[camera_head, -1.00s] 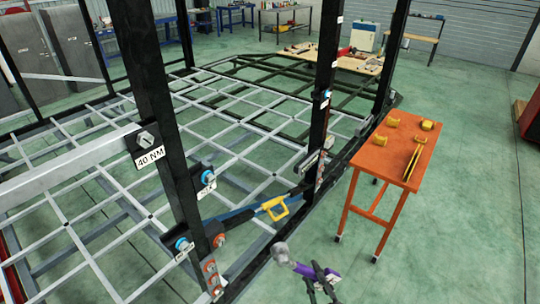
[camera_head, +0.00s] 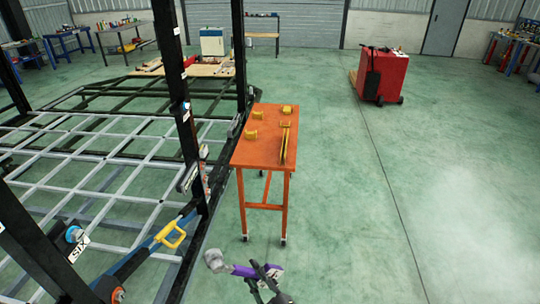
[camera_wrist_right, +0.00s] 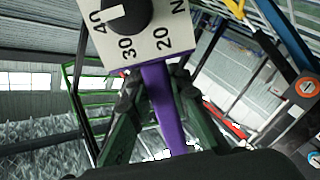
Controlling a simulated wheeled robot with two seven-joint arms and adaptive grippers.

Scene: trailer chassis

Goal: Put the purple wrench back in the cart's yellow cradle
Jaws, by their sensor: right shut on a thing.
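The purple wrench (camera_head: 243,271) is in my right gripper (camera_head: 264,276), low in the head view. Its grey head points to the left. In the right wrist view the purple handle (camera_wrist_right: 165,108) runs between the dark fingers, with a dial marked 20, 30 and 40 (camera_wrist_right: 150,28) at its end. The orange cart (camera_head: 262,151) stands beyond the gripper, apart from it. Its top carries several yellow cradle pieces, one at the left (camera_head: 252,135), one at the back (camera_head: 287,109), and a long yellow item (camera_head: 284,147) at the right. My left gripper is out of view.
The trailer chassis with grey grid bars (camera_head: 95,150) and black posts (camera_head: 180,90) fills the left, close beside the cart. A red cabinet (camera_head: 383,75) stands far back. The floor right of the cart is clear.

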